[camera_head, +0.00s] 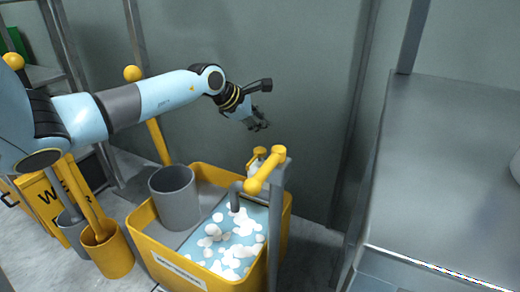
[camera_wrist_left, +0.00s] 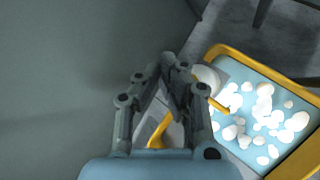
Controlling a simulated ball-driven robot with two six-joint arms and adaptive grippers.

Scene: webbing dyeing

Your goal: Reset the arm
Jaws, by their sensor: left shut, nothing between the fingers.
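My left arm reaches in from the left in the head view, with its left gripper (camera_head: 260,125) above and behind the yellow cart. The gripper is shut and empty, and no object is between its fingers. In the left wrist view the fingers of the left gripper (camera_wrist_left: 172,62) come together at their tips. My right gripper is in neither view.
The yellow cart (camera_head: 286,215) holds blue liquid with white foam (camera_head: 235,238) and a grey bucket (camera_head: 174,197). The cart's basin also shows in the left wrist view (camera_wrist_left: 240,55). A metal table (camera_head: 440,170) stands at right. A yellow bin (camera_head: 108,255) stands at left.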

